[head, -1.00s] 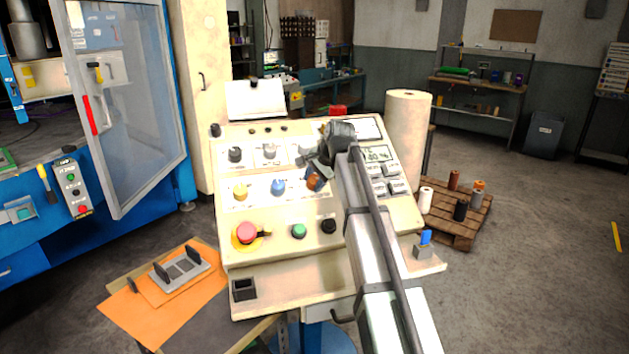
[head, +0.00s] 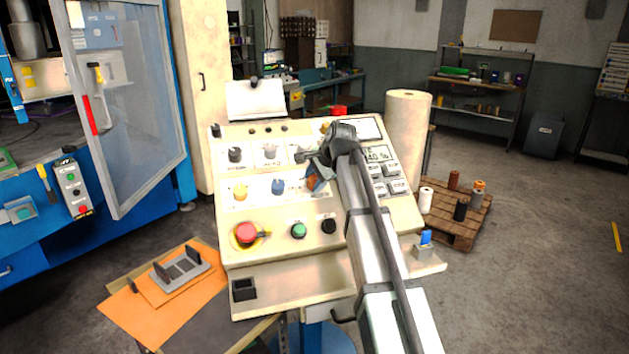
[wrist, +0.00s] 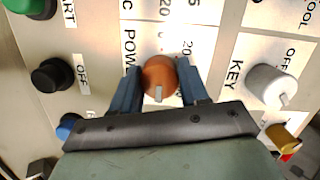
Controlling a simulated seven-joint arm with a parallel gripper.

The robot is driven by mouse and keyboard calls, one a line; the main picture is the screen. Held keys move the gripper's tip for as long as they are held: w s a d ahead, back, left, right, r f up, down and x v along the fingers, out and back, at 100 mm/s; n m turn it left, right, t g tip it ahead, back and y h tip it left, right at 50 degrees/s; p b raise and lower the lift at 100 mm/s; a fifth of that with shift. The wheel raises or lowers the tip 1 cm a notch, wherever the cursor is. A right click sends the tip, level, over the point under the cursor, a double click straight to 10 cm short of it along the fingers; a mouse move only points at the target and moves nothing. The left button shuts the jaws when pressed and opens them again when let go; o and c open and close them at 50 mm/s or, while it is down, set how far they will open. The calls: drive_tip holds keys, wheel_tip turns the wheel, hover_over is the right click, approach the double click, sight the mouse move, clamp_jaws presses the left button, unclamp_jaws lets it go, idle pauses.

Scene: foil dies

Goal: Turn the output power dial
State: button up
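The dial under the wrist camera is a round orange-brown knob (wrist: 160,77) with a pale pointer, beside a label that starts with "POW". It sits on the sloped face of the cream control panel (head: 262,275). My gripper (wrist: 161,80) has one blue-grey finger on each side of this knob in the wrist view. The gaps are very small, and I cannot tell whether the fingers touch it. In the head view my gripper (head: 318,176) is at the panel's middle right, and the orange-brown knob (head: 312,182) shows partly behind it.
A white knob (wrist: 270,85) marked KEY, a black knob (wrist: 53,75) and a yellow knob (wrist: 283,138) are close by. A red emergency button (head: 246,232), green button (head: 298,230) and blue knob (head: 278,186) are also on the panel. Grey keys (head: 386,179) lie right of my arm.

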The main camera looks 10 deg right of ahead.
drive_tip(key=o, duration=0.4)
drive_tip(key=shift+s, duration=0.1)
drive_tip(key=v, duration=1.3)
drive_tip(key=shift+s+d+r, duration=0.1)
drive_tip(key=shift+s+r, duration=0.05)
drive_tip(key=shift+r, duration=0.15)
